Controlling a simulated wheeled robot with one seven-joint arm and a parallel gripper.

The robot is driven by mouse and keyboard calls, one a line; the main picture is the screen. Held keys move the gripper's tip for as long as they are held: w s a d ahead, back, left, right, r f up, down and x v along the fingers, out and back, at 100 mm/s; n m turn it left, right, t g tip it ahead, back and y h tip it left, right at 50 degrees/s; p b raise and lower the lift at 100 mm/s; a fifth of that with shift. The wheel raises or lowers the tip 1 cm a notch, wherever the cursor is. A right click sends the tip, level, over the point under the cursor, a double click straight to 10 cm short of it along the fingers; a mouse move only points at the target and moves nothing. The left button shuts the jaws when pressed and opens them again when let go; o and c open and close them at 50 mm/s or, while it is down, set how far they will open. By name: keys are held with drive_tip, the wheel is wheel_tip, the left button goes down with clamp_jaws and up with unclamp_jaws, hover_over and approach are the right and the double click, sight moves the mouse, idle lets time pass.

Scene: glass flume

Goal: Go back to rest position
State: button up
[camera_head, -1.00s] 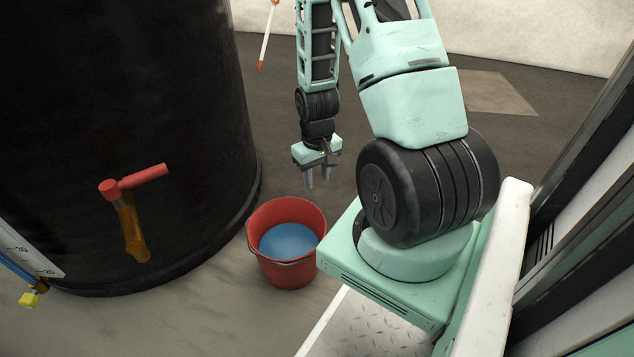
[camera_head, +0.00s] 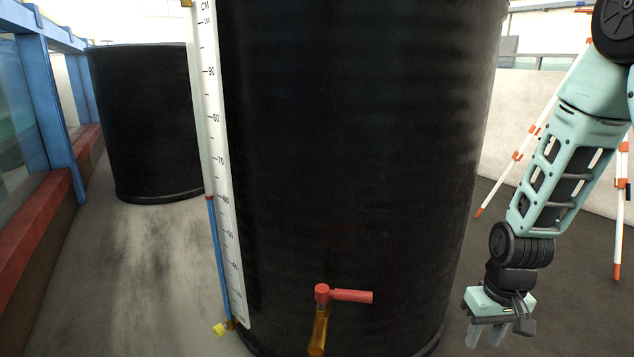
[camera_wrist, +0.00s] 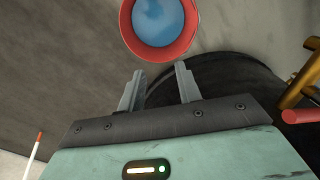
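My gripper (camera_head: 487,333) hangs at the lower right of the head view, fingers pointing down, to the right of the large black tank (camera_head: 360,150). In the wrist view my gripper (camera_wrist: 158,85) has its two fingers spread apart with nothing between them. A red bucket (camera_wrist: 193,44) holding blue water (camera_wrist: 158,20) stands on the floor beyond the fingertips, apart from them. The bucket is out of the head view.
The tank carries a red-handled tap (camera_head: 345,296) and a white scale (camera_head: 222,180) with a blue level tube (camera_head: 218,262). A second black tank (camera_head: 145,120) stands back left, near a blue frame (camera_head: 52,110). Red-and-white poles (camera_head: 500,180) stand behind my arm.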

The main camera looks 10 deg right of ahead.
drive_tip(key=a+r+n+p, duration=0.25)
drive_tip(key=a+r, duration=0.55)
drive_tip(key=a, duration=0.4)
drive_tip(key=s+a+r+n+p, duration=0.3)
drive_tip(key=s+a+r+n, duration=0.4)
drive_tip(key=s+a+r, duration=0.65)
wheel_tip(320, 180, up, 37)
drive_tip(key=a+p, duration=0.2)
drive_tip(key=p, duration=3.5)
drive_tip(key=shift+f+p, duration=0.2)
drive_tip(key=shift+p, duration=0.2)
